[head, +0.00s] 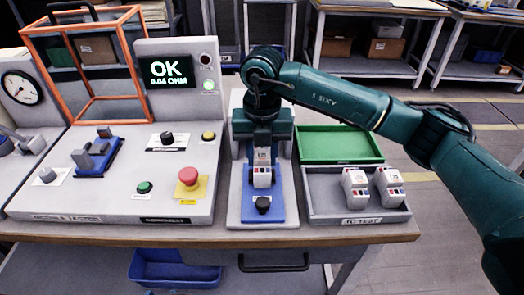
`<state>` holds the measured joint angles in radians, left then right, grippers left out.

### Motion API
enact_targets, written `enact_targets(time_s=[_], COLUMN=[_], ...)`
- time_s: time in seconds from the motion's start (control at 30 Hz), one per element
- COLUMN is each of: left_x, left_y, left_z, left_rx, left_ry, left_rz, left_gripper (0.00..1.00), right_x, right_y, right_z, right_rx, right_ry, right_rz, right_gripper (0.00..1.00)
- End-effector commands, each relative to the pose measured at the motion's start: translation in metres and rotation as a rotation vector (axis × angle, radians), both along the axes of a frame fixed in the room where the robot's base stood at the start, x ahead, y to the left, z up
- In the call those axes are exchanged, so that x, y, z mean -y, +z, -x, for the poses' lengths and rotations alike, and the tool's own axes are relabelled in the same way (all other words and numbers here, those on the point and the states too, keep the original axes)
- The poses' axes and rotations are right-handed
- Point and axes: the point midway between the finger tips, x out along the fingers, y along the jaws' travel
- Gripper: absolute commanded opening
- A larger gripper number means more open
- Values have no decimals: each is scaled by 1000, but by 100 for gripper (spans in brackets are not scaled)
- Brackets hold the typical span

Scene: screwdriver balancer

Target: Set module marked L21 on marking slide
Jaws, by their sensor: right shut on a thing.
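A white module (263,176) with a small printed label sits upright at the blue marking slide (249,207), behind its black knob (263,205). The label is too small to read surely. My right gripper (263,158) points down from above and is shut on this module, hiding its upper back part. I cannot tell whether the module's base touches the slide. Two similar white modules (355,188) (389,187) stand in the grey tray (327,207) at the right; their labels are not clearly legible. My left gripper is not in view.
A green tray (338,143) lies empty behind the grey tray. At the left stands a tester (120,195) with buttons, a red stop knob (188,177), an orange-framed guard (77,60) and a screen (166,71) reading OK. The bench's front edge (330,236) is close.

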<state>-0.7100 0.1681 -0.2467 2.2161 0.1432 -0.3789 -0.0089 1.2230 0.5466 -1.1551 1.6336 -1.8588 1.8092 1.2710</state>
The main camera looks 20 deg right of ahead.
Motion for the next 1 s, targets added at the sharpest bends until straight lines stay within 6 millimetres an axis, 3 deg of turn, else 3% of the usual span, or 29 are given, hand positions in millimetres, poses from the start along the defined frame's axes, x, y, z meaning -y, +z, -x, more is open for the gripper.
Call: enact_targets(time_s=[1.0], left_x=[0], left_y=[-8], left_z=[-1], left_rx=[1], left_ry=[1], left_rz=[-1], left_gripper=[36], right_x=[0], right_y=[-8], right_z=[0], right_rx=[0], right_ry=[0], right_rz=[-1], right_gripper=[0])
